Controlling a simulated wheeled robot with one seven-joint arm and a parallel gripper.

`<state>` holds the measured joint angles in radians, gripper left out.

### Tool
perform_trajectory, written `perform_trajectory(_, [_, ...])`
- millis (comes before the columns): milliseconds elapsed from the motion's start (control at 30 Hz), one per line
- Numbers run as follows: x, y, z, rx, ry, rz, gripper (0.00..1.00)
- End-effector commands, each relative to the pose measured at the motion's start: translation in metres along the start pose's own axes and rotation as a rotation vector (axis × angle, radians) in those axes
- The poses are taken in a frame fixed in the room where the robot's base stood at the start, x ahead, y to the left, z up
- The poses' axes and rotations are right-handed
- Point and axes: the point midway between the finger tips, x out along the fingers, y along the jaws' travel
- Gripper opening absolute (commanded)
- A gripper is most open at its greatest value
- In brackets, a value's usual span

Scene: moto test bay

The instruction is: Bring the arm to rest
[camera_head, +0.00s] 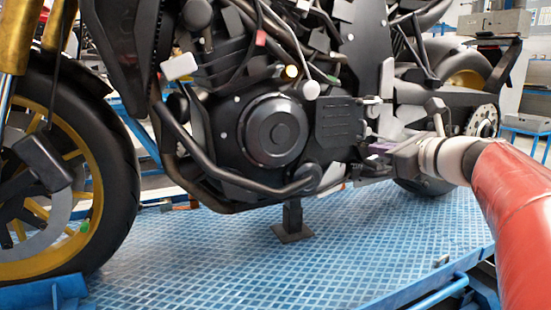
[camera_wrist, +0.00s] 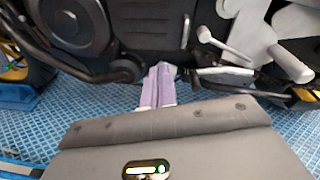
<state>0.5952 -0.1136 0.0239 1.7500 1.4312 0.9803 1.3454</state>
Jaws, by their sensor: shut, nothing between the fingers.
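My red arm reaches in from the right in the head view. My gripper (camera_head: 376,149) is at its end, beside the lower engine of the motorcycle (camera_head: 275,130), and is partly hidden among the bike's parts. In the wrist view, my gripper's two purple fingers (camera_wrist: 158,72) lie side by side, shut and empty. Their tips point toward the dark underside of the engine, near the foot lever (camera_wrist: 220,42). I cannot tell whether the tips touch the bike.
The motorcycle stands on a blue patterned lift platform (camera_head: 350,245). A black support post (camera_head: 292,215) stands under the engine. The front wheel (camera_head: 110,180) is at the left, the rear wheel (camera_head: 425,187) behind my arm. The platform's front area is mostly clear.

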Motion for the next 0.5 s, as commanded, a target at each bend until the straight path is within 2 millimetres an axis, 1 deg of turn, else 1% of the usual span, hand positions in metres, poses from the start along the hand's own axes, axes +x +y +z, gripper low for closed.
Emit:
perform_trajectory(33, [0.0,0.035,-0.004,-0.14,0.064,0.06,0.0])
perform_trajectory(67, [-0.001,0.055,-0.012,-0.241,0.108,0.1,0.0])
perform_trajectory(100, [-0.005,0.083,-0.023,-0.391,0.164,0.162,0.0])
perform_trajectory(167, [-0.015,0.124,-0.044,-0.629,0.241,0.271,0.0])
perform_trajectory(200, [-0.025,0.148,-0.058,-0.792,0.283,0.35,0.0])
perform_trajectory(267, [-0.043,0.18,-0.081,-1.041,0.331,0.473,0.0])
perform_trajectory(300, [-0.057,0.198,-0.096,-1.207,0.353,0.56,0.0])
perform_trajectory(367, [-0.078,0.22,-0.119,-1.45,0.371,0.693,0.0])
perform_trajectory(400, [-0.092,0.231,-0.133,-1.603,0.375,0.78,0.0])
perform_trajectory(500, [-0.122,0.248,-0.163,-1.936,0.362,0.977,0.0])
